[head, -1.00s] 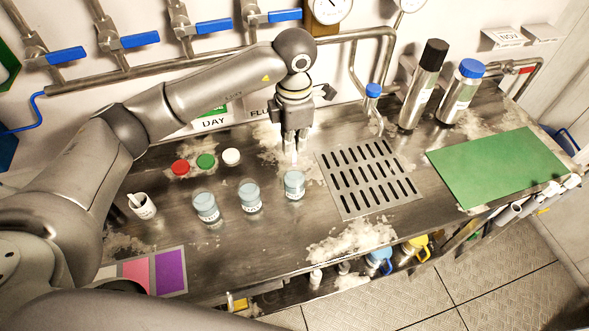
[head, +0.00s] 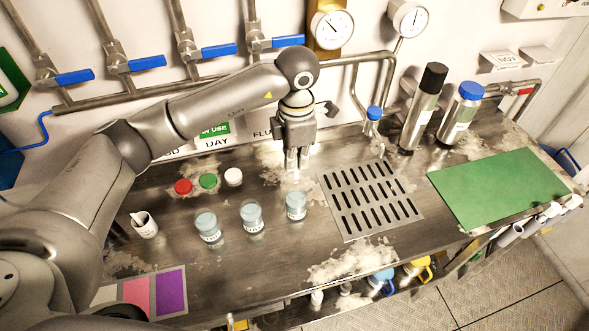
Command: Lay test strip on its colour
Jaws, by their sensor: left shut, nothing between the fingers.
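My left gripper (head: 292,166) is shut and empty, pointing down above the counter behind the right-hand jar. I cannot make out a test strip lying by itself. A white cup (head: 146,230) at the left has something pale standing in it. The colour card has pink (head: 133,297) and purple (head: 171,292) fields; its left end is pale and partly hidden by my arm. Three clear jars of bluish liquid stand in a row: left (head: 208,227), middle (head: 252,218) and right (head: 296,207). My right gripper is not in view.
Red (head: 184,186), green (head: 208,181) and white (head: 233,177) caps lie behind the jars. A slotted drain (head: 333,186), a green mat (head: 498,185) and two metal bottles (head: 421,115) (head: 460,112) are to the right.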

